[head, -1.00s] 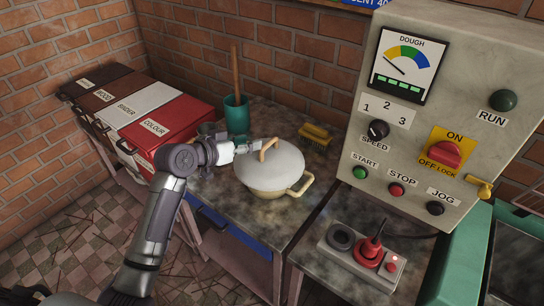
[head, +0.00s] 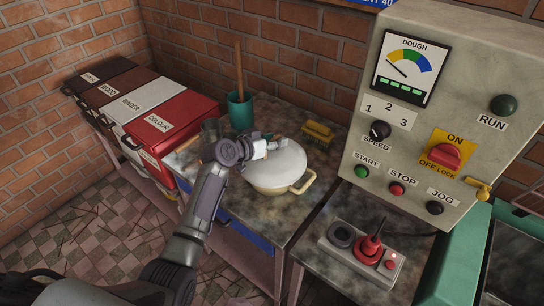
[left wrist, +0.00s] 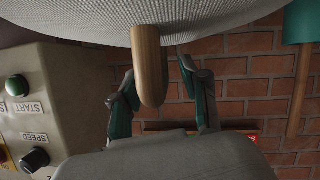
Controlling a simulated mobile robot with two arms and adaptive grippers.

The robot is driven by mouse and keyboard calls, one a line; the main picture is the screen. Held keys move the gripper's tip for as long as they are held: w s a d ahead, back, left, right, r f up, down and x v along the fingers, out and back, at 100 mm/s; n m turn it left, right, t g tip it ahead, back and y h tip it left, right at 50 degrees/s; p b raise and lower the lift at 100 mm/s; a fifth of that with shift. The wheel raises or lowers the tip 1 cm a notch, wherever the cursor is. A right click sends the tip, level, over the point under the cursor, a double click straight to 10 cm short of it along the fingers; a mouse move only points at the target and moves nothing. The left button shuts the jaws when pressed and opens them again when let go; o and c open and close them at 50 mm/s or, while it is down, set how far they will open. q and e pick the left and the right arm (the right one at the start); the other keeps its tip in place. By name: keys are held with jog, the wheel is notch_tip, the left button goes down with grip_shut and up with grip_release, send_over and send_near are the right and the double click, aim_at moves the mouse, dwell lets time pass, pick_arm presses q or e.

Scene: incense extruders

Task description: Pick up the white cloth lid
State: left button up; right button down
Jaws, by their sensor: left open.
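The white cloth lid (head: 287,172) sits on a cream pot (head: 268,189) with looped side handles on the workbench. Its textured white underside or edge fills the top of the left wrist view (left wrist: 150,17). The lid's wooden handle (left wrist: 148,65) shows there between the fingers of my left gripper (left wrist: 155,85). The fingers are open, one on each side of the handle, with gaps visible. In the head view my left gripper (head: 284,145) is over the top of the lid and hides the handle. My right gripper is not in view.
A green cup with a wooden stick (head: 240,110) and a yellow brush (head: 318,133) stand behind the pot. The control panel (head: 460,90) rises at right. Labelled bins (head: 170,130) stand at left.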

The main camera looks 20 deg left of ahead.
pick_arm(q)
grip_shut()
dwell(0.4)
